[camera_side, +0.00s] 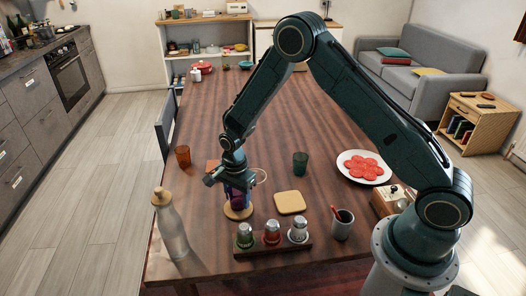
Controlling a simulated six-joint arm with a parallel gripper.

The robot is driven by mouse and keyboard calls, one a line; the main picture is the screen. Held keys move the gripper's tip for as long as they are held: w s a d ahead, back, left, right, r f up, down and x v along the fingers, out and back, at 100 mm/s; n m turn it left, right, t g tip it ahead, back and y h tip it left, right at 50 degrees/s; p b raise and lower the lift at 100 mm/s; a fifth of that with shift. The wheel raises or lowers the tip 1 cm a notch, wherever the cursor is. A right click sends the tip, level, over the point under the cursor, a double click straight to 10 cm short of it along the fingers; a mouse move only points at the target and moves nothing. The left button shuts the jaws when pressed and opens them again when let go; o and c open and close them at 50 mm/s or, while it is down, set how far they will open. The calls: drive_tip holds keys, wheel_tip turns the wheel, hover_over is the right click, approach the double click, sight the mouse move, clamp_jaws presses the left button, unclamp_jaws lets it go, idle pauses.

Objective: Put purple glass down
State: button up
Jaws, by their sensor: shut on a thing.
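My gripper (236,180) points down over the front left part of the wooden table. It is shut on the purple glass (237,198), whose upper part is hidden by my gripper. The glass is upright at a round wooden coaster (238,212). I cannot tell whether its base touches the coaster or hangs just above it.
A bottle (171,228) stands front left. A spice rack (272,246) with several jars is in front, with a square tan coaster (290,202) behind it. An amber glass (183,156), a green glass (300,163) and a plate (345,161) of red slices stand farther back.

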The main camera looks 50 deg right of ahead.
drive_tip(key=shift+f, duration=0.25)
drive_tip(key=o, duration=1)
drive_tip(key=shift+r, duration=0.1)
drive_tip(key=shift+r, duration=6.05)
